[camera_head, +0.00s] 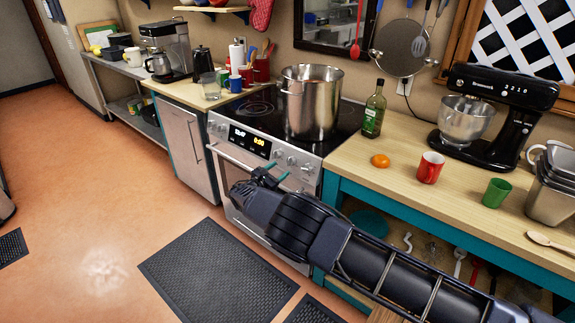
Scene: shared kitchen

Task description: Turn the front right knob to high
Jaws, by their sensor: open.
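The stove (266,155) has a slanted steel front panel with a lit display in the middle. Several round steel knobs sit on it, some left of the display and some to its right. The rightmost knob (308,168) is in plain view; its setting is too small to read. My gripper (277,180) is open and empty, just in front of the panel's right half, below and left of that knob. It appears apart from the knob. The gripper's wrist hides part of the oven front.
A large steel pot (311,105) stands on the glass cooktop. The wooden counter (400,192) to the right holds a green bottle (374,110), an orange fruit (380,160), a red mug (429,167), a green cup (496,193) and a black mixer (500,90). The floor before the stove is clear, with a dark mat (215,270).

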